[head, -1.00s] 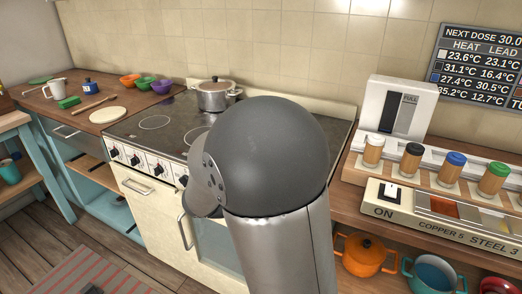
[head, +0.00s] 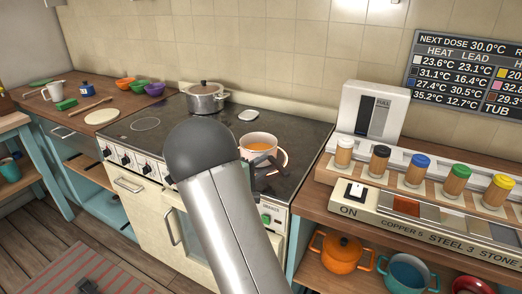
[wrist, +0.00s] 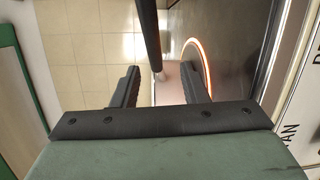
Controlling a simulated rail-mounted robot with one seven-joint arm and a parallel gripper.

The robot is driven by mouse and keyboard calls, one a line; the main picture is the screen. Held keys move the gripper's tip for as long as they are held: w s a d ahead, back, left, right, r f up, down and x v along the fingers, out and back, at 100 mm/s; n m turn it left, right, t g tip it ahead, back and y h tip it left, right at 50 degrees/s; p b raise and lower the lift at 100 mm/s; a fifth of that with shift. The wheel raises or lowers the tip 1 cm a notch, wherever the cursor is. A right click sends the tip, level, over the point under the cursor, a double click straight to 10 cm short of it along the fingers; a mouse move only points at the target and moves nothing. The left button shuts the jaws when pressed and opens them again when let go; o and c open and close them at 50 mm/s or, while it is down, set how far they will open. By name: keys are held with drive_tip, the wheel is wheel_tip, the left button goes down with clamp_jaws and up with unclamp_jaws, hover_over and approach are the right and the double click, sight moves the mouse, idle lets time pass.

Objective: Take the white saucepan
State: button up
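The white saucepan (head: 249,156) stands on the front right of the stove top, with orange contents showing inside. My gripper (head: 268,180) is at its near right side, partly hidden by my own arm in the head view. In the wrist view my gripper (wrist: 160,88) is open, with its two dark fingers apart. A dark rod (wrist: 149,45), which looks like a handle, runs down between the fingers with space visible on both sides. A glowing orange ring (wrist: 209,68) curves just beyond the right finger.
A lidded steel pot (head: 207,100) stands at the back of the stove (head: 170,118). To the right are a white dispenser (head: 360,108), several capped jars (head: 420,168) and a switch panel (head: 355,195). An orange pot (head: 342,252) sits on the shelf below. The left counter holds bowls and a mug.

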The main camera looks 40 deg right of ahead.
sight(271, 156)
drive_tip(key=p+x, duration=0.1)
drive_tip(key=x, duration=0.2)
drive_tip(key=p+x, duration=0.1)
drive_tip(key=x, duration=0.1)
drive_tip(key=shift+w+d+r+p, duration=0.2)
drive_tip(key=shift+w+r+p, duration=0.1)
drive_tip(key=shift+w+d, duration=0.1)
drive_tip(key=shift+d, duration=0.05)
clamp_jaws()
drive_tip(key=shift+f, duration=0.1)
idle(0.9)
